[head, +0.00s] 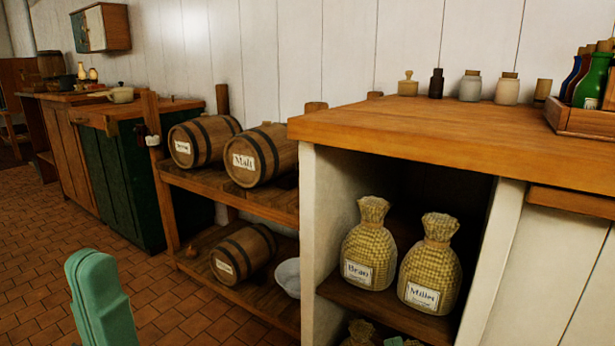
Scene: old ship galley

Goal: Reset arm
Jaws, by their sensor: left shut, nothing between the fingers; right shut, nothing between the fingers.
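My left gripper (92,265) is the teal shape at the lower left of the head view. It points up, is shut and empty, and shows against the tiled floor, apart from the furniture. Only the teal tips of my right gripper (400,342) show at the bottom edge, in front of the cupboard's lower shelf. It is shut with nothing seen in it. The rest of my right arm is out of the picture.
A wooden counter (420,128) stands close on the right, with Bran (369,245) and Millet (430,265) sacks in its open cupboard. A rack holds several barrels, including Malt (262,156). Brick-tiled floor (40,255) is clear at the left.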

